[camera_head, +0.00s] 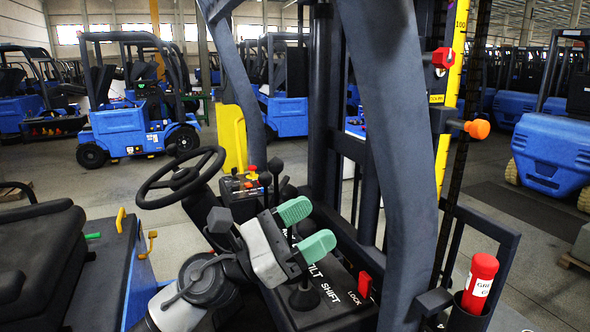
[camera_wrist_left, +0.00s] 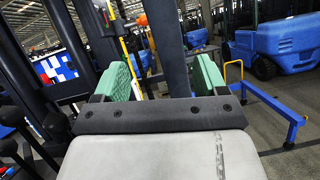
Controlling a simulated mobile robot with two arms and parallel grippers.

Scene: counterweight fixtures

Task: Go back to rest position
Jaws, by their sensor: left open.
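My left gripper (camera_head: 306,228) has two green fingertips spread apart, and it is above the lever panel of a forklift. It also shows in the left wrist view (camera_wrist_left: 163,78), where I see nothing held between the fingers. The lever panel (camera_head: 330,312) carries the words TILT, SHIFT and LOCK. A black lever (camera_head: 305,297) stands below the gripper; the gripper hides part of the panel and its levers. A red lock switch (camera_head: 364,285) sits to the right, apart from the fingers. My right gripper is not in view.
The steering wheel (camera_head: 182,180) and black seat (camera_head: 40,250) are on the left. A thick dark post (camera_head: 385,120) rises right of the gripper. An orange knob (camera_head: 478,129) and a red canister (camera_head: 480,283) are farther right. Blue forklifts (camera_head: 118,130) stand behind on open floor.

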